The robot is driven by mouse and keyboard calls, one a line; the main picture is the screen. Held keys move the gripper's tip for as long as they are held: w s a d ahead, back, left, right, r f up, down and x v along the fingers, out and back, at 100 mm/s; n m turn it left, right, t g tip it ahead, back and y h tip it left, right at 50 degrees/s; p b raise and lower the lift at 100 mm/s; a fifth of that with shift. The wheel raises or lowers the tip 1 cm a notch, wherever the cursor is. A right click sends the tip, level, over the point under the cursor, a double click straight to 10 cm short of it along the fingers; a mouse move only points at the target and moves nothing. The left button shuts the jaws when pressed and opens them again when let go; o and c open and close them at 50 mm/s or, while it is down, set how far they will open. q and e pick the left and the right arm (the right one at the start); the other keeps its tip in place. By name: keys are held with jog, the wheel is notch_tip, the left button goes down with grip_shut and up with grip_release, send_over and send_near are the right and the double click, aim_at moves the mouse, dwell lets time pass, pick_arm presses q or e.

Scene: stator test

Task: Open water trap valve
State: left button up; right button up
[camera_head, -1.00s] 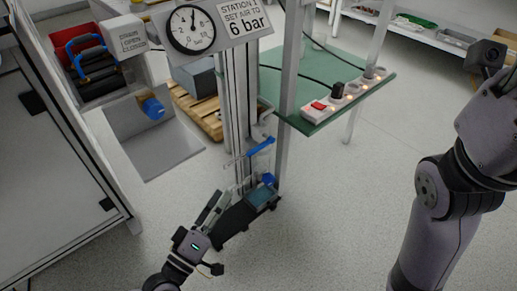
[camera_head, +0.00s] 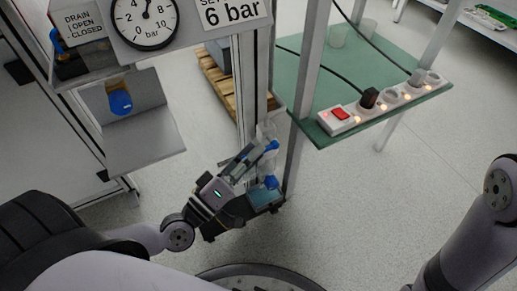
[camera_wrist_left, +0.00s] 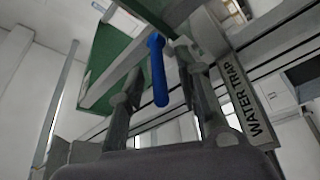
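The water trap valve has a blue lever (camera_wrist_left: 158,70), which in the left wrist view hangs down between my left fingers with gaps on both sides. In the head view only a small part of the blue lever (camera_head: 271,147) shows, just past my fingertips. My left gripper (camera_head: 248,160) is at the post, angled up and right. Its two fingers stand apart, open, in the wrist view (camera_wrist_left: 160,90). A "WATER TRAP" label (camera_wrist_left: 240,95) is to their right. My right gripper is out of view; only part of that arm shows.
A pressure gauge (camera_head: 145,18) and signs are above left. A drain sign (camera_head: 82,24) and a blue knob (camera_head: 120,102) are at left. A green shelf (camera_head: 335,75) with a power strip (camera_head: 375,104) juts out right of the post. Open floor lies at right.

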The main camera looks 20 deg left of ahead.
pick_arm(q)
jog(key=shift+c, duration=0.5)
grip_shut()
dwell(0.3)
